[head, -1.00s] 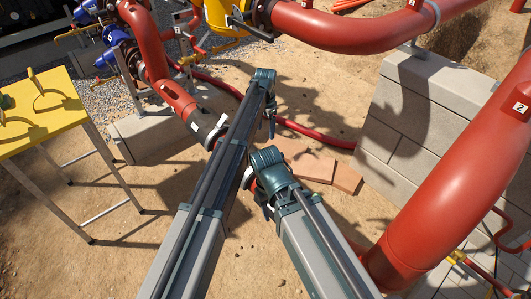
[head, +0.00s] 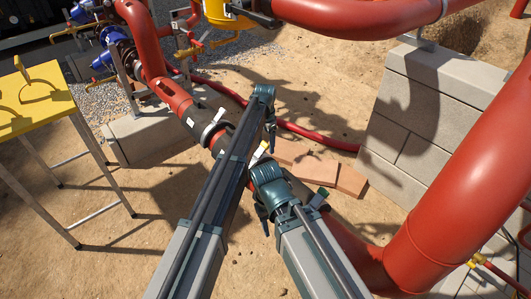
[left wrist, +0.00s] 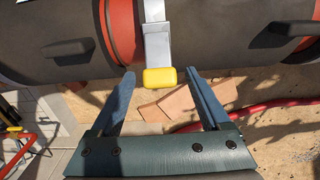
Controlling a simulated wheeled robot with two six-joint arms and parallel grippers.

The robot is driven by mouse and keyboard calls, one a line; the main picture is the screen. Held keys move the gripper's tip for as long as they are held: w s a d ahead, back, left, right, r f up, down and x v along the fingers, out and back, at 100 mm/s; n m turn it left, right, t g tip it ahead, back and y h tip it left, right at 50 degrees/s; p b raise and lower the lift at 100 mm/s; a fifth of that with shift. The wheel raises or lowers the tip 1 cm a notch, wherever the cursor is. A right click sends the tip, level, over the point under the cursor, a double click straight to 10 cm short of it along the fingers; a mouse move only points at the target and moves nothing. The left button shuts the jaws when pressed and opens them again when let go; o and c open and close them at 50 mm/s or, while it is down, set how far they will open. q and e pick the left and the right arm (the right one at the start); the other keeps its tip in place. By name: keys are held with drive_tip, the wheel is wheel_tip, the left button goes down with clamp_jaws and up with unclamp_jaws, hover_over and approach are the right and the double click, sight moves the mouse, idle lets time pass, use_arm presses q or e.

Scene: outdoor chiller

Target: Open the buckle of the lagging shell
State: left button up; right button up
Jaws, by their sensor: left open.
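The lagging shell (left wrist: 225,45) is a dark grey sleeve around the red pipe, filling the top of the left wrist view; in the head view part of it (head: 213,125) shows beside my left arm. A pale metal strap crosses it and ends in the buckle's yellow tab (left wrist: 160,78). My left gripper (left wrist: 158,80) is open, its two fingers either side of the tab with clear gaps, holding nothing. In the head view the left gripper (head: 271,138) hangs below the arm's far end. My right gripper (head: 268,222) is mostly hidden beneath its own arm.
Black handles (left wrist: 80,50) stick out from the shell on both sides. Flat bricks (head: 312,168) and a red hose (head: 310,133) lie on the sand beyond. A block wall (head: 420,115) and thick red pipe (head: 450,200) stand right. A yellow-topped table (head: 35,97) stands left.

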use_arm(q)
drive_tip(key=shift+f+b, duration=0.3)
drive_tip(key=shift+f, duration=0.45)
drive_tip(key=shift+r, duration=0.1)
clamp_jaws()
